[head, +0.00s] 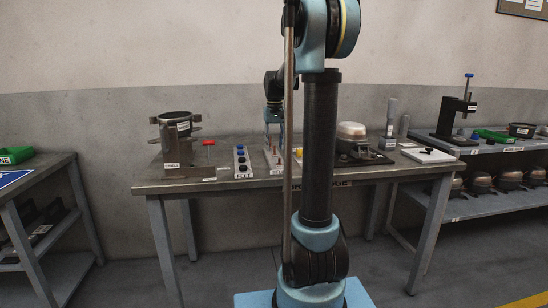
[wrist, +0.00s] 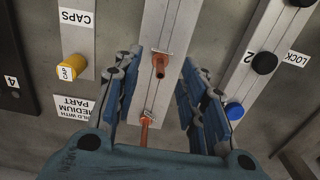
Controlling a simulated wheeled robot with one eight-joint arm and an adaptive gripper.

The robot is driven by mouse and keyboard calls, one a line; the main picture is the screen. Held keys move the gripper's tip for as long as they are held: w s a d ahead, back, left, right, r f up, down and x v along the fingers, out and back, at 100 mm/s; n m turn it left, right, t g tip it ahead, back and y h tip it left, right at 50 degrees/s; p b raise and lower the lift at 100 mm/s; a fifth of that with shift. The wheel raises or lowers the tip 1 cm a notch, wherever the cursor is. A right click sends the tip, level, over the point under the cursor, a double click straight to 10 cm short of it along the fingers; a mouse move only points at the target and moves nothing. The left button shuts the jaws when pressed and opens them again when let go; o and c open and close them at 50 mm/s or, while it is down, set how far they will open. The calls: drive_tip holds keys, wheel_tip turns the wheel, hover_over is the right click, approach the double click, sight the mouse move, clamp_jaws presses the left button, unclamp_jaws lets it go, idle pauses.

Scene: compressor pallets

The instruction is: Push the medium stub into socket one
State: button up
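My gripper (wrist: 164,62) points down over a grey rack (wrist: 183,25) in the wrist view. Its two blue fingers are spread apart, one on each side of the rack. One copper stub (wrist: 159,68) stands between the fingertips, and I see no finger touching it. Another copper stub (wrist: 146,128) is nearer the palm, partly hidden. I cannot tell which stub is the medium one. In the head view my gripper (head: 273,118) is over the rack on the bench, partly hidden by my arm. I cannot make out socket one.
A yellow cap (wrist: 69,67) is left of the rack. A strip with black and blue knobs (wrist: 262,70) is at right. On the bench (head: 225,178), a domed compressor (head: 351,130) stands right of my arm and a labelled fixture (head: 175,145) at left.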

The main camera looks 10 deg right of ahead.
sight(274, 154)
drive_tip(key=shift+f, duration=1.65)
clamp_jaws()
drive_tip(key=shift+r, duration=0.2)
drive_tip(key=shift+r, duration=2.8)
drive_tip(key=shift+r, duration=0.1)
